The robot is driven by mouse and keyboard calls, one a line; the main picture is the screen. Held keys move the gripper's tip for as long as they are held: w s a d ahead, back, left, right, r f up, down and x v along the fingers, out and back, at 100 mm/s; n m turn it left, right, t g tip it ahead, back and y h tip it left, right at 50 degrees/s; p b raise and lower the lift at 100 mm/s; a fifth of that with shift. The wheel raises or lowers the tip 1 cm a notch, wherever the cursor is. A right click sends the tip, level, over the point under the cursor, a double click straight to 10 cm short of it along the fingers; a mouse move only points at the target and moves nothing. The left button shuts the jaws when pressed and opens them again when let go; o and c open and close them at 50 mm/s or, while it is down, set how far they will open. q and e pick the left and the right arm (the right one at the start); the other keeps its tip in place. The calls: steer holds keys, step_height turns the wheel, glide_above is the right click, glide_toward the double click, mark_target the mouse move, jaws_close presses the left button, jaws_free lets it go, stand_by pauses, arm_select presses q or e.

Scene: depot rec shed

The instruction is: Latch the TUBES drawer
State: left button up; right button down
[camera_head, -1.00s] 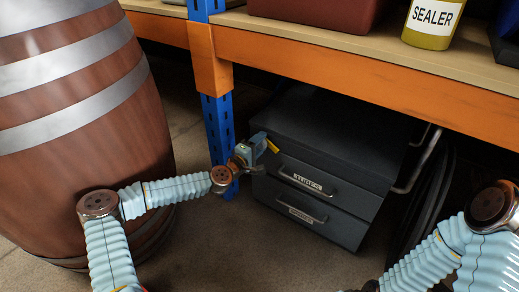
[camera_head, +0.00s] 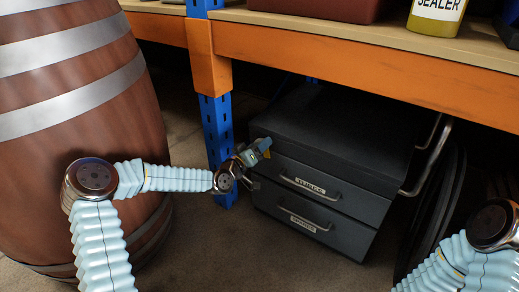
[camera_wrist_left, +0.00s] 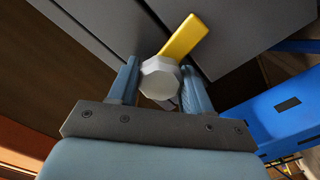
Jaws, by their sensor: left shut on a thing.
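A dark grey two-drawer cabinet (camera_head: 330,128) stands on the floor under the shelf. Its upper drawer (camera_head: 290,172) has a bar handle and a pale label too blurred to read surely; both drawers look flush with the front. My left gripper (camera_head: 263,146) is at the upper drawer's left end. In the left wrist view its fingers (camera_wrist_left: 160,90) are shut on the grey knob (camera_wrist_left: 160,76) of a latch, one on each side. The latch's yellow lever (camera_wrist_left: 185,37) sticks out beyond the fingers, slanting across the cabinet face. My right gripper is out of view.
The lower drawer (camera_head: 303,209) has its own handle and label. A blue shelf post (camera_head: 217,135) stands just left of the cabinet, under an orange beam (camera_head: 350,66). A large barrel (camera_head: 80,125) fills the left. Dark hoops hang right of the cabinet.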

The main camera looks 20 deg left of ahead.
arm_select(q)
steer(key=shift+m, duration=1.1)
steer(key=shift+a, duration=0.1)
steer(key=o, duration=1)
steer(key=shift+o, duration=0.2)
steer(key=p+v, duration=0.1)
steer(key=v, duration=1.2)
steer(key=shift+s+p, duration=0.4)
